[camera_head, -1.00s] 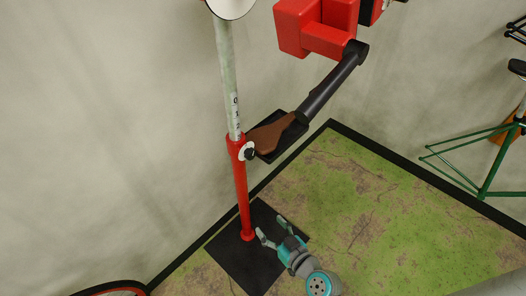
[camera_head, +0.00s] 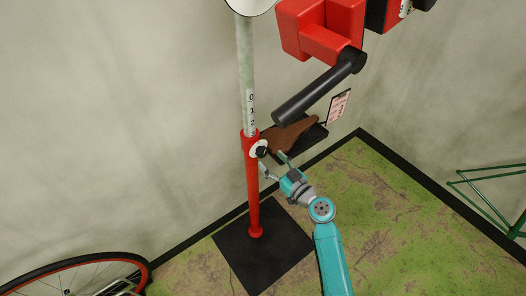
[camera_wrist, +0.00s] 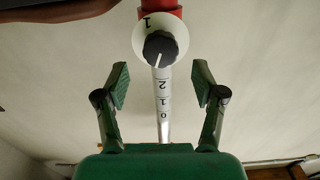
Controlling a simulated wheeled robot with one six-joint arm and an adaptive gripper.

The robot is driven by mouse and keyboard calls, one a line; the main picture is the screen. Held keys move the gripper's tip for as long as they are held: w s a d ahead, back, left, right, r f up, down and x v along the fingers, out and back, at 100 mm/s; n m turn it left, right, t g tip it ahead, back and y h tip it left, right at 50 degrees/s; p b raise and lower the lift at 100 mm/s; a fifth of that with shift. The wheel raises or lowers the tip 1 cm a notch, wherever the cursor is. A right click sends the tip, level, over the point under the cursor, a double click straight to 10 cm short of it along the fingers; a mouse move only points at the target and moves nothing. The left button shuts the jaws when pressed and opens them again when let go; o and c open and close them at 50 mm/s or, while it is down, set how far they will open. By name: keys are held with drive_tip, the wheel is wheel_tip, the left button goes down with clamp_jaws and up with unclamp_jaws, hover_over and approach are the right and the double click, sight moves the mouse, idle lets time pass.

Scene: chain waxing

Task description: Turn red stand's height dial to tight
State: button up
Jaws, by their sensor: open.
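The red stand (camera_head: 253,190) is upright, with a pale, numbered post (camera_head: 247,75) rising from its red sleeve. Its height dial (camera_head: 261,151) is a black knob on a white disc at the sleeve's top. In the wrist view the dial (camera_wrist: 160,47) has a white pointer line slanting down, slightly left, and a "1" shows on the disc above the knob. My gripper (camera_head: 271,161) is open and empty, close to the dial at its lower right. In the wrist view my gripper's fingers (camera_wrist: 161,78) are spread to either side, below the knob and apart from it.
A brown saddle (camera_head: 291,134) on a dark shelf is just behind and right of the dial. A black tube (camera_head: 312,94) hangs from a red clamp block (camera_head: 325,28) above. The stand's black base plate (camera_head: 235,250) lies on the floor. A wheel (camera_head: 75,268) leans at lower left.

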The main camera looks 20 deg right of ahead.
sight(264, 153)
drive_tip(key=x, duration=0.5)
drive_tip(key=shift+w+a, duration=0.2)
drive_tip(key=shift+w, duration=0.1)
drive_tip(key=c, duration=1.1)
